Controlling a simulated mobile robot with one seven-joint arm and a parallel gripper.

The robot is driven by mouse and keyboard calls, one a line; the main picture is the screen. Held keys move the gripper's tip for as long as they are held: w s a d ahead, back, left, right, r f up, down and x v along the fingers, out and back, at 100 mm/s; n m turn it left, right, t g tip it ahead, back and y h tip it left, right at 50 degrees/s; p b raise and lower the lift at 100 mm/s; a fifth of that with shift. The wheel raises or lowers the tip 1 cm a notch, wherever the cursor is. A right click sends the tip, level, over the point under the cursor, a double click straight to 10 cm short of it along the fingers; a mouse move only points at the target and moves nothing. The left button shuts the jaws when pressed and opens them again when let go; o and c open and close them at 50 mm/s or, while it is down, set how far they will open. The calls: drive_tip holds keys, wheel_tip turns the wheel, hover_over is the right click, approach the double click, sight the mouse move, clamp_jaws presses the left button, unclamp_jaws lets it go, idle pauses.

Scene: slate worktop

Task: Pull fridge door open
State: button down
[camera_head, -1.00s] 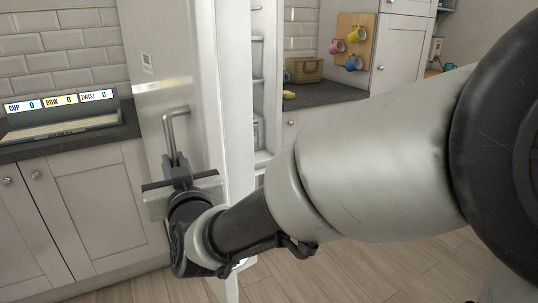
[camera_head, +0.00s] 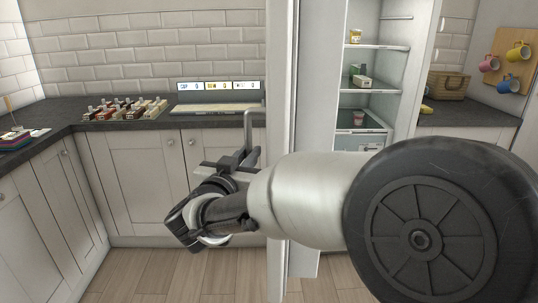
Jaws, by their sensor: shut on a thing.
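The fridge door (camera_head: 281,85) stands well open and shows nearly edge-on, left of the fridge interior (camera_head: 375,65). Its grey bar handle (camera_head: 248,128) sticks out to the left of the door. My gripper (camera_head: 243,157) is shut on the handle at its visible lower part. The handle's lower end is hidden behind my gripper and arm. Inside the fridge, shelves hold a yellow-labelled jar (camera_head: 355,37), a few small items on the middle shelf and a cup (camera_head: 358,118) lower down. My arm covers the lower part of the door and the fridge opening.
A slate worktop (camera_head: 60,112) runs along the left and back, with several small bottle-like items (camera_head: 125,108) and a score display (camera_head: 218,88). White cabinets stand below. A basket (camera_head: 437,85) and hanging mugs (camera_head: 517,52) are at right. Wooden floor (camera_head: 170,272) is clear at left.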

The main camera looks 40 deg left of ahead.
drive_tip(key=shift+s+a+r, duration=0.1)
drive_tip(key=shift+s+a, duration=0.1)
drive_tip(key=shift+a, duration=0.15)
drive_tip(key=c, duration=2)
unclamp_jaws()
drive_tip(key=shift+w, duration=0.1)
drive_tip(key=p+v, duration=0.2)
drive_tip(key=v, duration=1.5)
drive_tip(key=shift+s, duration=0.25)
